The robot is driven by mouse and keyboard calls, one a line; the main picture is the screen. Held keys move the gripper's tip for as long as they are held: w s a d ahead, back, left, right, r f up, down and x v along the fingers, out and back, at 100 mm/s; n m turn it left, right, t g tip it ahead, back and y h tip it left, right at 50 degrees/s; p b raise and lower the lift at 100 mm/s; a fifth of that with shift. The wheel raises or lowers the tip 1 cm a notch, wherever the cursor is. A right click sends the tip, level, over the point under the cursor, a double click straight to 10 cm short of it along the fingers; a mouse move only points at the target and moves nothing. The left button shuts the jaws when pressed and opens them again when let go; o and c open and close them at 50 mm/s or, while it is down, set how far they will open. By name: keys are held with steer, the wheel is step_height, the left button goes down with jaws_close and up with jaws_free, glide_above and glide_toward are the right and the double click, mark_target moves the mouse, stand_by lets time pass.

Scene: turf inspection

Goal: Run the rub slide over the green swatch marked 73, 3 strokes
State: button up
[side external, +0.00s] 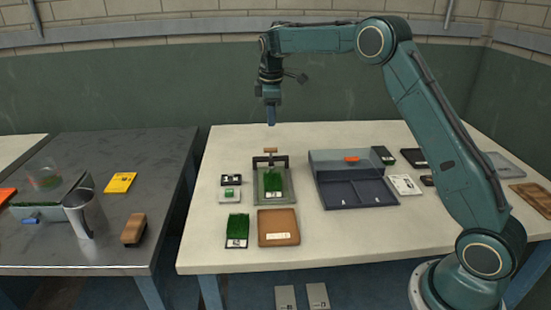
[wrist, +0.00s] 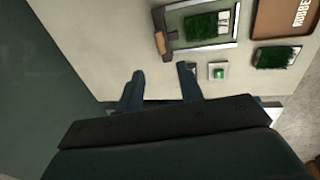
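A green swatch (side external: 273,182) with a white label lies in a grey framed rig (side external: 289,185); it also shows in the wrist view (wrist: 208,26). The label is too small to read. The rub slide, a dark bar with a brown handle (side external: 270,150), stands at the rig's far end, off the swatch; its handle shows in the wrist view (wrist: 161,43). A second green swatch (side external: 237,228) with a label lies on the table in front. My gripper (side external: 271,116) hangs above and behind the slide, fingers down. In the wrist view its fingers (wrist: 160,80) are apart and empty.
A brown tray (side external: 279,240) lies in front of the rig. A dark divided box (side external: 357,195) with a clear lid stands to the right. Small blocks (side external: 230,195) sit to the left. The table behind the slide is clear.

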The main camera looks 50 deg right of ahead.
mark_target(271, 149)
steer(key=f, duration=0.4)
steer(key=w+d+f, duration=0.1)
steer(key=f, duration=0.6)
steer(key=shift+w+d+f, duration=0.3)
steer(key=shift+f, duration=0.1)
jaws_close()
